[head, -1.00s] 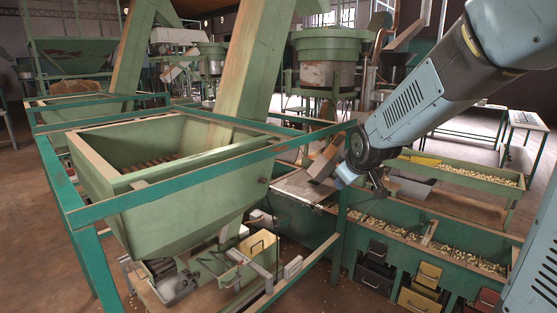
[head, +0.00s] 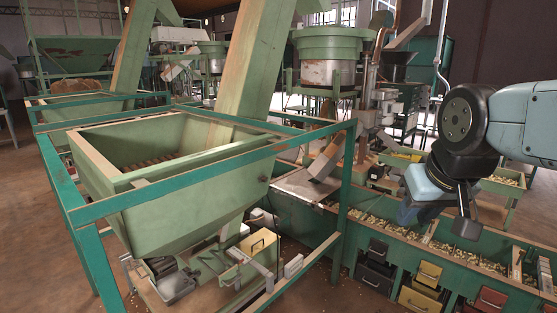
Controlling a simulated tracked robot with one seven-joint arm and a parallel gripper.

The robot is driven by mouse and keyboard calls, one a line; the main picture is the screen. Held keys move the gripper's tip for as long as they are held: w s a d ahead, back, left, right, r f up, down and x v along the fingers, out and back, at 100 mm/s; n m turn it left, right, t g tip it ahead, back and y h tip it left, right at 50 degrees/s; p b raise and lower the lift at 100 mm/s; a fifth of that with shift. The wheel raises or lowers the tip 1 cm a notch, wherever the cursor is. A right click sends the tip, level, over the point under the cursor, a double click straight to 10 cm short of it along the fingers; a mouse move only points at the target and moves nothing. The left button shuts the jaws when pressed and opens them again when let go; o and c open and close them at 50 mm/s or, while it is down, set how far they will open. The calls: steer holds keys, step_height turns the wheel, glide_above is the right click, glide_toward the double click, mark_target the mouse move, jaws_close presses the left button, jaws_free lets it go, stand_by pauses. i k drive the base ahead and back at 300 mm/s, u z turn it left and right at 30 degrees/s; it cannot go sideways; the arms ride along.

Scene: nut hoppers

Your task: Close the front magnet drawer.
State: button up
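A yellow drawer-like box with a dark handle (head: 258,243) shows below the green front hopper (head: 165,205). Other drawers sit under the green trough at right: black (head: 376,275), yellow (head: 428,274) and red (head: 490,300). I cannot tell which one is the front magnet drawer, or how far any of them is pulled out. My gripper (head: 467,228) is dark and points down above the trough at right, apart from the hopper and the drawers. Its fingers are too small and dark to tell open from shut. I see nothing held.
A green frame (head: 345,200) surrounds the front hopper, with an upright post between it and my gripper. The long trough (head: 400,232) holds nuts. A metal chute (head: 305,184) stands behind the post. Open floor (head: 335,295) lies between the hopper stand and the drawers.

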mark_target(152, 270)
steer(key=z, duration=1.25)
steer(key=i, duration=0.1)
steer(key=u, duration=2.6)
steer(key=k, duration=1.05)
steer(key=u, duration=0.9)
steer(key=i, duration=1.15)
steer(key=u, duration=0.7)
steer(key=i, duration=1.45)
